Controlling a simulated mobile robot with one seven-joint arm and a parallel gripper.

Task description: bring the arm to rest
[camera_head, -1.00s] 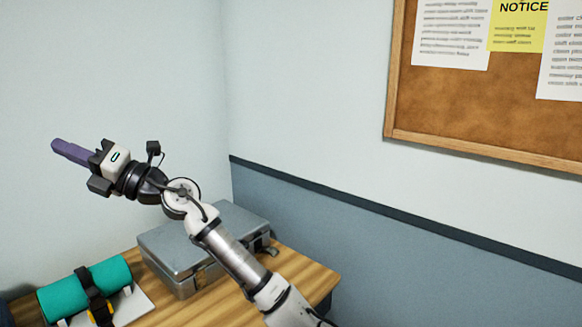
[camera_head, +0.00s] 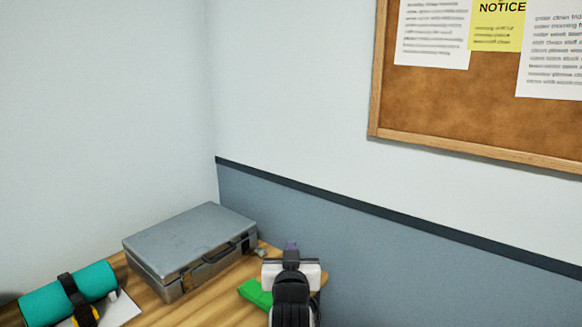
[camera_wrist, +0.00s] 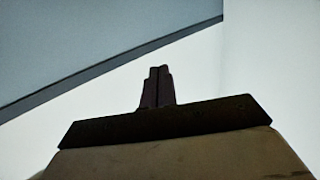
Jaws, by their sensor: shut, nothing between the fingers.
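The fingers stand against the pale wall. Most of my arm is out of the head view.
A grey metal case (camera_head: 190,245) lies shut on the wooden table (camera_head: 150,310). A teal roll (camera_head: 70,292) with a black strap is at the left. A green item (camera_head: 256,293) lies partly hidden beside my wrist. A notice board (camera_head: 450,105) hangs on the wall.

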